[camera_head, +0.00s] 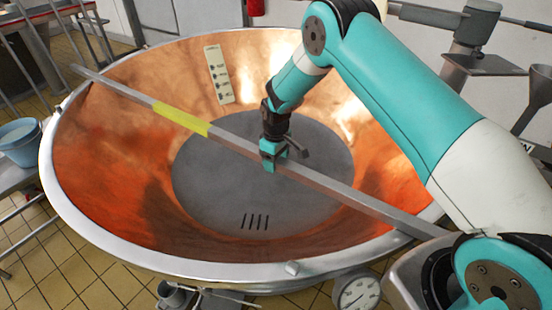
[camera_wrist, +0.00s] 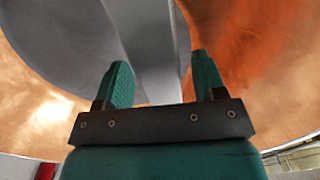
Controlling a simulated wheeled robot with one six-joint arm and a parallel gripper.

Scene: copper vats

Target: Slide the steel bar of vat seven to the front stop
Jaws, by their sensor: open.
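The steel bar (camera_head: 335,188) lies across the round copper vat (camera_head: 100,150) from the upper left rim to the lower right rim. A yellow band (camera_head: 182,120) marks part of it, left of my gripper. My gripper (camera_head: 282,158) is at the bar, right of the yellow band, with its fingers pointing down. In the wrist view the bar (camera_wrist: 150,45) passes between the two green fingers of my gripper (camera_wrist: 162,75), which stand apart.
A cream label plate (camera_head: 218,75) is on the vat's inner wall. Several dark slots (camera_head: 255,221) mark the grey vat bottom. A dial gauge (camera_head: 360,292) hangs below the front rim. A blue bucket (camera_head: 18,140) stands at left. My arm covers the right part of the vat.

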